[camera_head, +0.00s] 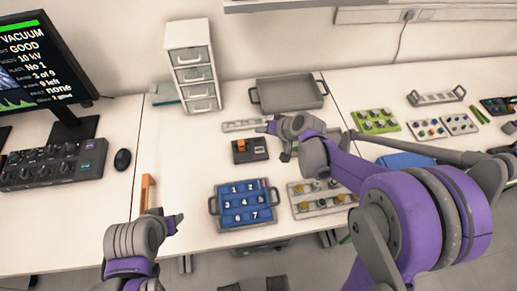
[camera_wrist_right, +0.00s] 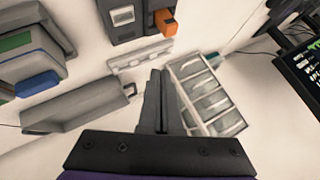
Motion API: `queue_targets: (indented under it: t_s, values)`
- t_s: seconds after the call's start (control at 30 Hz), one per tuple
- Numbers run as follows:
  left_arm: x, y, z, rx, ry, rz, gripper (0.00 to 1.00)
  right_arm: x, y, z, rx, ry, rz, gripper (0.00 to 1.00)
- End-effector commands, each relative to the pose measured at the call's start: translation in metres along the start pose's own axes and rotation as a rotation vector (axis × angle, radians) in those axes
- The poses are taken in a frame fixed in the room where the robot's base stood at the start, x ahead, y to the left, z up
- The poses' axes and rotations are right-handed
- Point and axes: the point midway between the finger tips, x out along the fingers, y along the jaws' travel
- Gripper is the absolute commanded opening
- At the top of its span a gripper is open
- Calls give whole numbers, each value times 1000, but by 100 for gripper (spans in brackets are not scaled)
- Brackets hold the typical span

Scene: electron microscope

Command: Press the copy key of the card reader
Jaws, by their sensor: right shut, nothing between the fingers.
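The card reader (camera_head: 250,150) is a dark box with an orange piece on top, on the middle of the table. In the right wrist view the card reader (camera_wrist_right: 128,20) is at the top edge, partly cut off, with a pale display and the orange piece (camera_wrist_right: 165,22) beside it. I cannot make out which key is the copy key.
A blue numbered tray (camera_head: 213,207) and a rack with knobs (camera_head: 302,212) stand in front. A pale strip (camera_head: 240,126), a drawer unit (camera_head: 170,40) and a grey tray (camera_head: 255,97) are behind the reader. Table left of the reader is clear.

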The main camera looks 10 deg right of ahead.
Motion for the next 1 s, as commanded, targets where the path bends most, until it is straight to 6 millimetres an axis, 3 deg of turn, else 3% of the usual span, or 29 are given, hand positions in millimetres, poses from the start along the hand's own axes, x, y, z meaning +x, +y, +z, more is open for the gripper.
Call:
queue_targets:
  t_s: [0.37, 1.0]
  values:
    - [5, 0, 6, 0, -5, 0, 50, 6, 5, 6, 0, -2, 1, 0]
    - [51, 0, 48, 0, -35, 0, 50, 60, 44, 45, -1, -2, 2, 0]
